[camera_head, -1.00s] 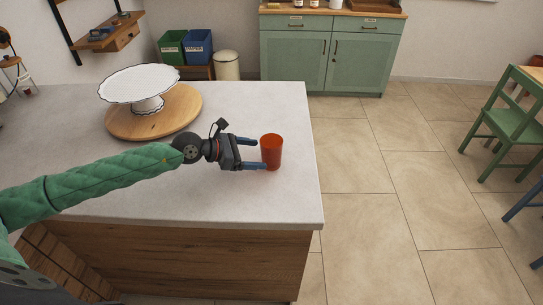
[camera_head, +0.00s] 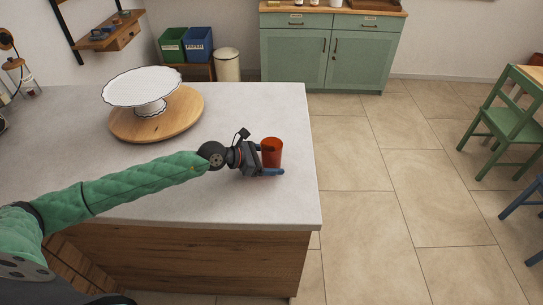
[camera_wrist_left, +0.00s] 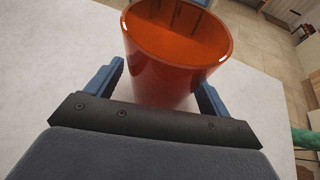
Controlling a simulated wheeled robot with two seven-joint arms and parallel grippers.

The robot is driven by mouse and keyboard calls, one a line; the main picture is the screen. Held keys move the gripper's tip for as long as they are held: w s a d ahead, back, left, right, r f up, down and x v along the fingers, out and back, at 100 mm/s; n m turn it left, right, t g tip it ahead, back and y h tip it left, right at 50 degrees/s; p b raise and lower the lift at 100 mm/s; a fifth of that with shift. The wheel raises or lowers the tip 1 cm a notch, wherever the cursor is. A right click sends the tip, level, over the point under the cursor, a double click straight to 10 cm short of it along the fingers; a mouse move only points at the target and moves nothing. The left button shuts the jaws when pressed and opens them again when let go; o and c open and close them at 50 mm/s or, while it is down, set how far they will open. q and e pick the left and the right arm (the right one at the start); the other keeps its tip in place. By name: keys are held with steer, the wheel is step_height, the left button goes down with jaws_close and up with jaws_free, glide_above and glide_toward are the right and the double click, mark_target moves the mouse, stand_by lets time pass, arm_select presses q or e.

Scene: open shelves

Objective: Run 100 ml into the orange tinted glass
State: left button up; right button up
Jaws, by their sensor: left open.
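The orange tinted glass (camera_head: 271,152) stands upright near the right edge of the light counter in the head view. My left gripper (camera_head: 271,162) is open, with its blue fingers on either side of the glass. In the left wrist view the glass (camera_wrist_left: 176,60) sits between the two spread fingertips (camera_wrist_left: 160,85), close to the palm, and its inside looks empty. Whether the fingers touch the glass cannot be told. My right gripper is in neither view.
A white cake stand (camera_head: 141,84) on a round wooden board (camera_head: 187,112) stands at the counter's back left. The counter (camera_head: 235,110) is clear between them.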

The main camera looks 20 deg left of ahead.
arm_select(q)
steer(key=shift+d, duration=0.1)
steer(key=c, duration=1.3)
